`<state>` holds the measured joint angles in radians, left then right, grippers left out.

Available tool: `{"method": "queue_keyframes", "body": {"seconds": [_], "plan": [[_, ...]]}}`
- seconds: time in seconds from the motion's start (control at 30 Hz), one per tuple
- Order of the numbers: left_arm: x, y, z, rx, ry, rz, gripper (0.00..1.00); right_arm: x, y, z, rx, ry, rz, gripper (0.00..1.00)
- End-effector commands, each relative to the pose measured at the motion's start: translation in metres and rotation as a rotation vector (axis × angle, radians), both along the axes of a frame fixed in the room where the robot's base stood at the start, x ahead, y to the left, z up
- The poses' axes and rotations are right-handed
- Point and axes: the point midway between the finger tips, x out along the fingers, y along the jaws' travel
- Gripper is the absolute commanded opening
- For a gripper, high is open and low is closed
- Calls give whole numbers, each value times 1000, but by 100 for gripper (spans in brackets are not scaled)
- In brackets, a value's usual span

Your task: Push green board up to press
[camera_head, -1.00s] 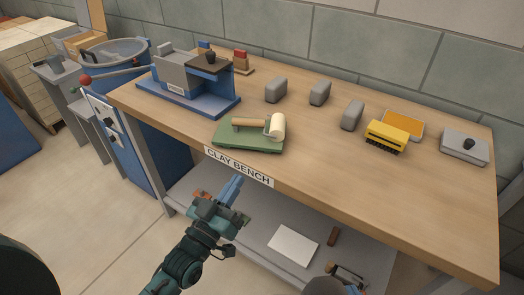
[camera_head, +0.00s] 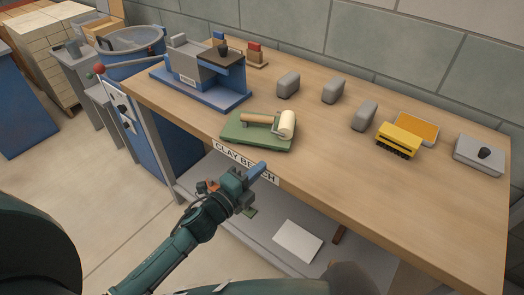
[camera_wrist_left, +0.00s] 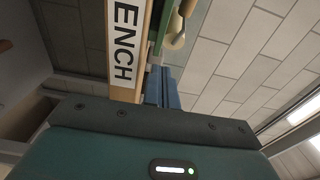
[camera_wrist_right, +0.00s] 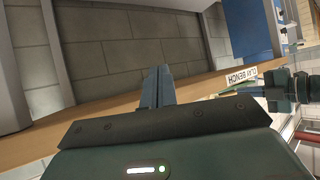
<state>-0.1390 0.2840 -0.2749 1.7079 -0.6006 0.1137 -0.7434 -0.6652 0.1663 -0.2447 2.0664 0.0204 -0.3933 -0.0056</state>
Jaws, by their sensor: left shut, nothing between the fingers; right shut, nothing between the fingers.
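The green board (camera_head: 252,138) lies flat on the bench near its front edge, with a wooden-handled cream roller (camera_head: 287,124) on it. The blue and grey press (camera_head: 207,97) stands behind it to the left. My left gripper (camera_head: 261,169) is shut and empty at the bench's front edge by the label, in front of the board and apart from it. In the left wrist view, its blue fingers (camera_wrist_left: 162,86) are together, with the board's green edge (camera_wrist_left: 160,30) beyond. My right gripper (camera_wrist_right: 157,87) is shut and empty; in the head view its fingers are not seen.
Several grey blocks (camera_head: 333,90), a yellow brush-like tool (camera_head: 397,139), an orange-topped tray (camera_head: 417,127) and a grey box (camera_head: 479,155) stand on the bench (camera_head: 330,165). The bench top between board and press is clear. A lower shelf holds a white sheet (camera_head: 298,241).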

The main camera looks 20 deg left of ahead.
Motion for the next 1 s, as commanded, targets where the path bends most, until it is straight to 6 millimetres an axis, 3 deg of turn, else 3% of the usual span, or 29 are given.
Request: {"method": "queue_keyframes", "body": {"seconds": [0.1, 0.3, 0.83, 1.0], "plan": [[24, -10, 2, -2, -1, 0, 0, -1, -2, 1, -3, 6, -4, 0], [50, 2, 1, 1, 0, 0, 0, -3, -5, -3, -10, 22, -9, 0], [61, 7, -1, -2, 1, 0, 0, -2, -6, -3, -10, 24, -15, 0], [81, 16, -2, 2, -3, 0, 0, -1, -4, -8, -6, 15, -12, 0]]}}
